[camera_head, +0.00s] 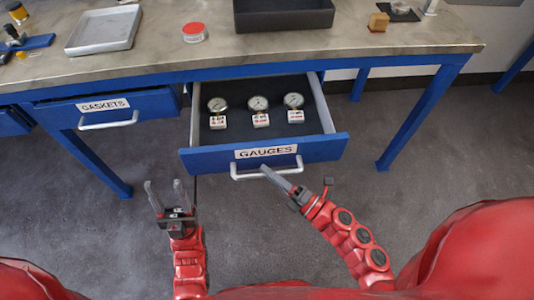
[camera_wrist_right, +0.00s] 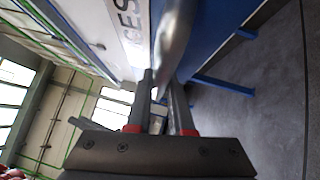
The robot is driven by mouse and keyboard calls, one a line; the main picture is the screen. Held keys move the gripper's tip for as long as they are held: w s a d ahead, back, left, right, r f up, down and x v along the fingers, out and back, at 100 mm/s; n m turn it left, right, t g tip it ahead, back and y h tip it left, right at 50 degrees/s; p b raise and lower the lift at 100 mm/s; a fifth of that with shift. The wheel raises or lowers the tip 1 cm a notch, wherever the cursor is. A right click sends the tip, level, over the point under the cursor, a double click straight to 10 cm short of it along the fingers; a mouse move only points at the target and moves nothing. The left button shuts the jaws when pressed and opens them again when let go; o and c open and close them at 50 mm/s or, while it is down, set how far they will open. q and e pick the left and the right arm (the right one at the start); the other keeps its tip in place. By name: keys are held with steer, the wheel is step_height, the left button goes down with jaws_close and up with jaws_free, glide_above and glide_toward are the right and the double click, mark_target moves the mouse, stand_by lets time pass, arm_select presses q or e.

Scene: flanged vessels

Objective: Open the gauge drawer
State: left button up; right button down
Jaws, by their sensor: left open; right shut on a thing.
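The gauge drawer (camera_head: 210,163) has a blue front labelled GAUGES and is pulled out from the workbench. Inside it, three round gauges with white tags stand in a row on the dark bottom, such as the middle gauge (camera_head: 259,104). My right gripper (camera_head: 268,172) is shut on the drawer's silver handle (camera_head: 244,176), near the handle's middle. In the right wrist view the handle (camera_wrist_right: 176,40) runs up from between the fingers (camera_wrist_right: 163,100). My left gripper (camera_head: 166,195) is open and empty, below and left of the drawer front, apart from it.
The GASKETS drawer (camera_head: 150,107) to the left has its own silver handle (camera_head: 108,123). The bench top (camera_head: 300,47) holds a metal tray (camera_head: 104,32), a red-lidded tin (camera_head: 194,32), a dark tray (camera_head: 280,26) and small items. Blue bench legs stand at both sides; the floor in front is clear.

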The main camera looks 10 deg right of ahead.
steer(key=shift+s, duration=1.9)
steer(key=c, duration=0.8)
jaws_free()
steer(key=shift+d, duration=0.1)
steer(key=shift+d, duration=0.1)
steer(key=p+v, duration=0.2)
steer(key=v, duration=1.5)
steer(key=shift+s, duration=0.2)
steer(key=shift+f, duration=0.1)
